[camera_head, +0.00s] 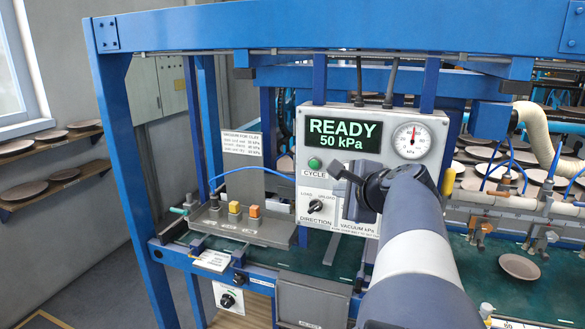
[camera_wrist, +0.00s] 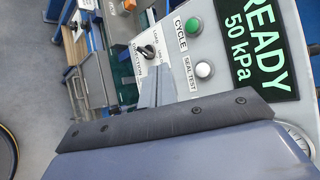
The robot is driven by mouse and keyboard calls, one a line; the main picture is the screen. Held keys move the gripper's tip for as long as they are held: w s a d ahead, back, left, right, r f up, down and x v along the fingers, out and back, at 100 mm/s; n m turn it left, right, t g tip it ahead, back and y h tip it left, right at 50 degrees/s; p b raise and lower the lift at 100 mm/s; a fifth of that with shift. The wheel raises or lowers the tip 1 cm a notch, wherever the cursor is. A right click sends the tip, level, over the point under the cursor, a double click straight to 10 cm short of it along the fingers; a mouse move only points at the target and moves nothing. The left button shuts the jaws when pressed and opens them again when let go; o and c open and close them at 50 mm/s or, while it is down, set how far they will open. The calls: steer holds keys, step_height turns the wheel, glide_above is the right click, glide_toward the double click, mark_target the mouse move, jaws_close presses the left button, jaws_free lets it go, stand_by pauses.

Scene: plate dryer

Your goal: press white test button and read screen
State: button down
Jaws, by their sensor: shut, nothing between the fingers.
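A grey control panel has a lit screen (camera_head: 343,133) reading "READY 50 kPa" in green; the screen (camera_wrist: 247,47) is partly cut off in the wrist view. The white button (camera_wrist: 203,70), labelled "SEAL TEST", sits beside the green CYCLE button (camera_wrist: 193,25) in the wrist view. In the head view my arm and gripper cover the white button, while the green CYCLE button (camera_head: 314,163) shows. My gripper (camera_wrist: 158,73) is shut and empty, its fingertips left of the white button in the wrist view. Contact with the panel cannot be told.
A round gauge (camera_head: 411,141) and a direction knob (camera_head: 315,206) are on the panel. Blue frame beams (camera_head: 340,30) surround the panel. Plates and nozzles (camera_head: 520,205) are at the right.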

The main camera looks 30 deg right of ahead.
steer(key=shift+w, duration=0.1)
steer(key=w+d+p, duration=0.1)
steer(key=w+d, duration=0.4)
steer(key=d, duration=0.1)
steer(key=shift+w+d+p, duration=0.3)
stand_by(2.2)
steer(key=shift+w+d, duration=0.3)
steer(key=shift+d, duration=0.05)
steer(key=shift+w+d, duration=0.25)
steer(key=shift+d, duration=0.1)
stand_by(0.7)
stand_by(0.3)
steer(key=shift+s+a, duration=0.55)
steer(key=shift+a, duration=0.1)
steer(key=shift+s+a+b, duration=0.7)
steer(key=shift+s+a, duration=0.9)
steer(key=shift+a, duration=0.3)
